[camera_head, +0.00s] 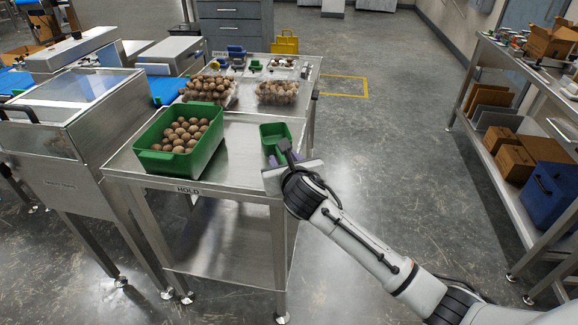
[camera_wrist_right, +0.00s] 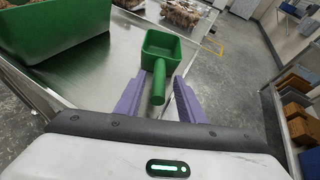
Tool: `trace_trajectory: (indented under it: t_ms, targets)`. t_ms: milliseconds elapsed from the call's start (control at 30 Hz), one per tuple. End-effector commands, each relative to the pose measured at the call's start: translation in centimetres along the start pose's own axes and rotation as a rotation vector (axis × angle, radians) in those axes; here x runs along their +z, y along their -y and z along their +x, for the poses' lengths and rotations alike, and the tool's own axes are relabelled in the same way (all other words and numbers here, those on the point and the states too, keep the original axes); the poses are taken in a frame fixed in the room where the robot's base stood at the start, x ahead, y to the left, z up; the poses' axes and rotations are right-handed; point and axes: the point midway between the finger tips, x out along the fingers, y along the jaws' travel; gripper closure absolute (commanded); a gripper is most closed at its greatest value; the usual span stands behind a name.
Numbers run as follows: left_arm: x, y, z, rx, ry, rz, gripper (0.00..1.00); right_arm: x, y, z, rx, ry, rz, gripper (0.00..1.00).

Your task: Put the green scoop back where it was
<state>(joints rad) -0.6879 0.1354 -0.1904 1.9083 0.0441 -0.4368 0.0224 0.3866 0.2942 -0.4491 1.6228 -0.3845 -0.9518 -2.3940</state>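The green scoop (camera_head: 274,133) lies on the steel table near its right edge, with its square cup pointing away from me. In the right wrist view the scoop (camera_wrist_right: 160,44) has its handle (camera_wrist_right: 159,85) pointing toward my right gripper (camera_wrist_right: 160,78). The two purple fingers are spread on either side of the handle, with a gap showing on both sides. In the head view my right gripper (camera_head: 284,157) is at the table's right edge, partly hidden by its own wrist. My left gripper is not in view.
A green bin (camera_head: 152,163) of brown round items stands left of the scoop on the table (camera_head: 236,165). Clear clamshell trays (camera_head: 278,98) of similar items stand behind. Small blue and green things (camera_head: 255,65) lie at the table's back. Bare metal lies between bin and scoop.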

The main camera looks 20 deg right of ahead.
Motion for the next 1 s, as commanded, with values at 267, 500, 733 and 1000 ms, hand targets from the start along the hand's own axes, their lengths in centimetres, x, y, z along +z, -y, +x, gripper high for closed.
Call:
trace_trajectory:
  t_ms: [267,500,733,1000]
  targets:
    - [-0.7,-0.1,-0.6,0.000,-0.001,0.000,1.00,0.1,0.0,-6.0,0.003,0.001,-0.002,0.65]
    - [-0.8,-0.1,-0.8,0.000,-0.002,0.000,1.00,0.0,0.0,-8.5,0.001,0.000,-0.001,0.65]
    - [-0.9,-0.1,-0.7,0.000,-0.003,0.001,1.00,0.0,0.0,-8.8,0.000,-0.001,0.000,0.65]
    - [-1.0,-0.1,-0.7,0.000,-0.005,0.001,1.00,-1.3,0.0,-9.3,0.003,-0.034,0.099,0.65]
